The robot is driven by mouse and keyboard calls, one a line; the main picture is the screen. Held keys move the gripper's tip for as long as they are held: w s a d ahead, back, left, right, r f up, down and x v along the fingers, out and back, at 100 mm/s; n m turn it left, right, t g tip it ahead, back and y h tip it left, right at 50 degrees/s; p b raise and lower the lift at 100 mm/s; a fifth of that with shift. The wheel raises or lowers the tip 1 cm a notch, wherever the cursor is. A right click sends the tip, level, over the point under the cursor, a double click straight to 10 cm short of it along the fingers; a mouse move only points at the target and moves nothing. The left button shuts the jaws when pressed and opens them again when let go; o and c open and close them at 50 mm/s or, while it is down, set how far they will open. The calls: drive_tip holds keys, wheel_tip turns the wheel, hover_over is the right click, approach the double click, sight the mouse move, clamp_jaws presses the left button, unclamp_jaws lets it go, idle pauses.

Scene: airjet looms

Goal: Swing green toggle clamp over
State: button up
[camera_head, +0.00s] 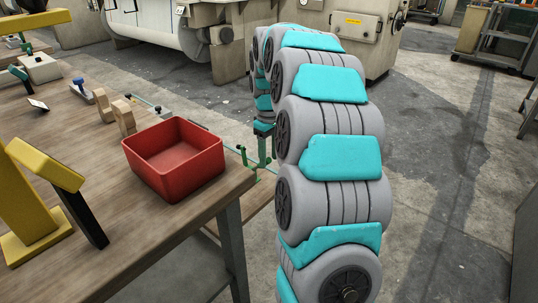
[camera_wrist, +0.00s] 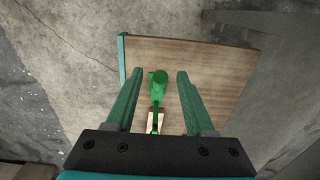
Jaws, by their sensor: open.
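The green toggle clamp (camera_wrist: 158,88) shows in the wrist view, with a rounded green top above a pale block (camera_wrist: 155,121) on a wooden board (camera_wrist: 205,70). My gripper (camera_wrist: 160,76) is open, its two green fingers on either side of the clamp with a gap at each side. How far the fingertips are above the clamp is hard to tell. In the head view my gripper (camera_head: 264,145) points down behind the table corner, partly hidden by my arm. Small green parts near it there are too small to tell apart.
A red bin (camera_head: 175,160) stands at the corner of the wooden table (camera_head: 120,235). A yellow stand (camera_head: 35,205), wooden blocks (camera_head: 122,115) and a blue-handled clamp (camera_head: 80,88) are also on it. Looms stand behind; the floor at right is open.

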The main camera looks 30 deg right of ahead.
drive_tip(key=shift+r, duration=0.15)
drive_tip(key=shift+r+p, duration=1.35)
drive_tip(key=shift+r, duration=2)
drive_tip(key=shift+r, duration=0.1)
wheel_tip(320, 180, up, 8)
drive_tip(key=shift+f+b, duration=0.2)
drive_tip(key=shift+b, duration=0.1)
